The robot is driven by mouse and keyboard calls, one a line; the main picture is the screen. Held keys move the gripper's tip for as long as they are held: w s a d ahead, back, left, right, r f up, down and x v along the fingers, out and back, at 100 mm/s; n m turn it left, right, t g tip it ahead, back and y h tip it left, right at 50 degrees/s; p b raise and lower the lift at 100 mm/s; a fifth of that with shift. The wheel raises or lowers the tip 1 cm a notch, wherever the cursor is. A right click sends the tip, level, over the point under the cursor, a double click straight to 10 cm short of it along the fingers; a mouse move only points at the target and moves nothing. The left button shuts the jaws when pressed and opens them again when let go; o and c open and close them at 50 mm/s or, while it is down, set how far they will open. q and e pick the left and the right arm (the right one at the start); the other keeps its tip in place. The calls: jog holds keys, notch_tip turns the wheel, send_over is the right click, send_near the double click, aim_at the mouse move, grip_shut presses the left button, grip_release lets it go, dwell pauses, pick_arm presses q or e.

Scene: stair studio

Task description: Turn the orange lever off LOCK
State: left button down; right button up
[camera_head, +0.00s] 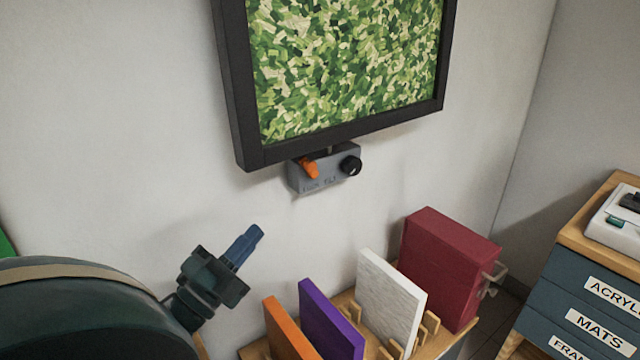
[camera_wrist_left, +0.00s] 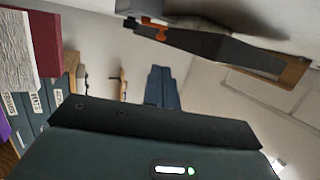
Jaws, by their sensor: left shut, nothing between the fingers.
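The orange lever (camera_head: 310,168) sits on the left of a small grey box (camera_head: 325,180) mounted on the wall just under the framed picture. Lettering runs along the box's lower front, too small to read surely. A black knob (camera_head: 350,165) is on the box's right. My left gripper (camera_head: 254,232) is shut and empty, below and left of the box, clearly apart from the lever. In the left wrist view its blue fingers (camera_wrist_left: 163,82) are together, and the orange lever (camera_wrist_left: 152,22) shows above them near the top. My right gripper is in neither view.
The black-framed green picture (camera_head: 350,60) hangs above the box. Below stands a wooden rack (camera_head: 435,335) with orange, purple and white panels and a dark red box (camera_head: 445,265). A drawer cabinet (camera_head: 590,290) is at right. The wall between gripper and box is clear.

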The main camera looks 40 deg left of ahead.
aim_at(308, 171)
pick_arm(q)
jog(key=shift+r, duration=0.1)
